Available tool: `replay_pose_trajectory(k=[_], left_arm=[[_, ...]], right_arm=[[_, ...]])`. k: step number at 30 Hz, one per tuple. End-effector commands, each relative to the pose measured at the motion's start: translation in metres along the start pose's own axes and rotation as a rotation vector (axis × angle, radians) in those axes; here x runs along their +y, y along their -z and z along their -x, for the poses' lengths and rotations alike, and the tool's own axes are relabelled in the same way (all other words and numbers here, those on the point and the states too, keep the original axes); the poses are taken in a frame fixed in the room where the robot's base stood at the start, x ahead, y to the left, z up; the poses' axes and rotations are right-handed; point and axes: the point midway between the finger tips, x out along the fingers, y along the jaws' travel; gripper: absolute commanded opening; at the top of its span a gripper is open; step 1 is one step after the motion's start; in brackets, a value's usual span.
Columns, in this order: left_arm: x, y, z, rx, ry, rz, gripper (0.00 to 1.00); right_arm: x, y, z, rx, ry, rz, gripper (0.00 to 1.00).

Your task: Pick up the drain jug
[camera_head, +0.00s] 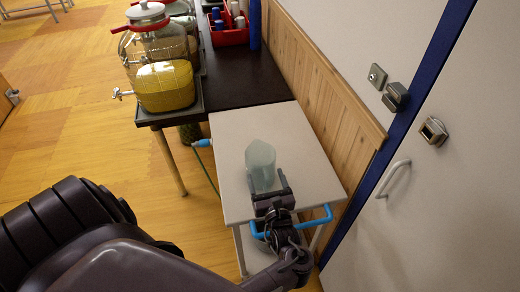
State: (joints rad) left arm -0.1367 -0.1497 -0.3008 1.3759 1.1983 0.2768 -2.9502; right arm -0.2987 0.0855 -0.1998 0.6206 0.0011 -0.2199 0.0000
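The drain jug (260,164) is a pale, see-through grey-green jug with a pointed spout. It stands upright on the white top of a small cart (305,150). My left gripper (268,186) is at the jug's near side, low down. Its two fingers are apart and point toward the jug. The right finger reaches beside the jug's lower right edge. I cannot tell whether the fingers touch the jug. My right gripper does not show.
A dark table (246,82) stands behind the cart and bears a glass jar with yellow liquid (165,86), its tap (122,94) and a red caddy (229,36). A wood-panelled wall (320,78) and a white door (455,190) bound the right. The cart has a blue handle (325,221).

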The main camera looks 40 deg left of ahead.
Motion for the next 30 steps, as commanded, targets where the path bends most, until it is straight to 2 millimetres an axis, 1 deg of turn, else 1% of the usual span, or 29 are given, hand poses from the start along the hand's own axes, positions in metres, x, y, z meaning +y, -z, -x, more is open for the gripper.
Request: replay_pose_trajectory(k=[1,5,8,16,22,30], left_arm=[[0.000,0.000,0.000,0.000,0.000,0.000,0.66],[0.001,0.000,0.000,0.000,-0.001,-0.001,0.49],[0.001,0.000,0.000,0.000,-0.001,-0.001,0.36],[0.001,0.000,0.000,0.000,-0.001,-0.001,0.01],[0.001,0.000,-0.001,-0.001,-0.001,0.000,0.00],[0.001,-0.003,-0.001,-0.002,-0.001,0.000,0.00]], right_arm=[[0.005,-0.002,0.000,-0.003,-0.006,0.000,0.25],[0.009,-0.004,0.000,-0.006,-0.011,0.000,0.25],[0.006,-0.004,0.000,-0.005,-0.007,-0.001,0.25],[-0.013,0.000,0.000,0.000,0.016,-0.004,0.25],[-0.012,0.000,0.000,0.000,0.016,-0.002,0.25],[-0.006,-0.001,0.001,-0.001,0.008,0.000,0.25]])
